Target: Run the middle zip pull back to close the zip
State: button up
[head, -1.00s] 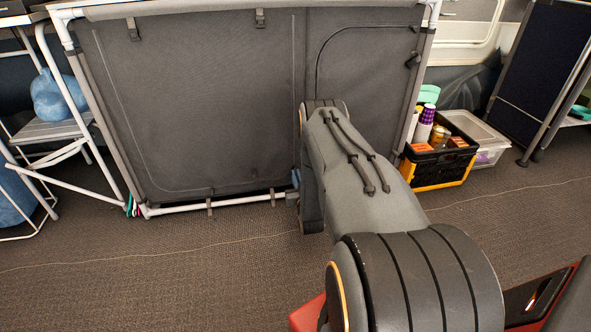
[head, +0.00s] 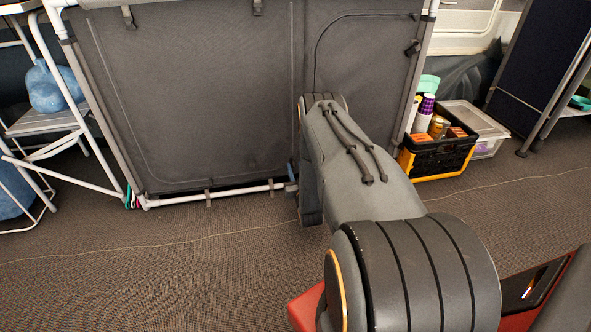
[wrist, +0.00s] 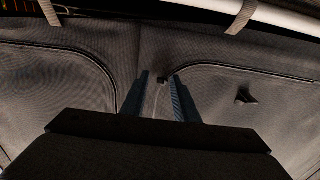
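The grey fabric cabinet front (head: 200,100) fills the upper middle of the head view, with zip lines outlining its panels. In the wrist view, the cabinet fabric (wrist: 45,85) shows two curved zip lines. A small dark tab (wrist: 162,80), perhaps the middle zip pull, shows between the tips of my gripper (wrist: 158,82). The two bluish fingers stand apart, and I cannot tell whether either touches the tab. Another dark pull (wrist: 246,95) hangs to the right; a dark pull also shows on the right panel in the head view (head: 413,47). My arm hides most of my gripper there.
A black and yellow crate (head: 430,165) of bottles and a clear lidded box (head: 477,128) stand right of the cabinet. A white bar (head: 240,191) runs along the cabinet bottom. Carpet in front is clear.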

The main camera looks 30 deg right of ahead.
jog(key=p+v, duration=0.3)
jog(key=v, duration=0.4)
jog(key=shift+s, duration=0.35)
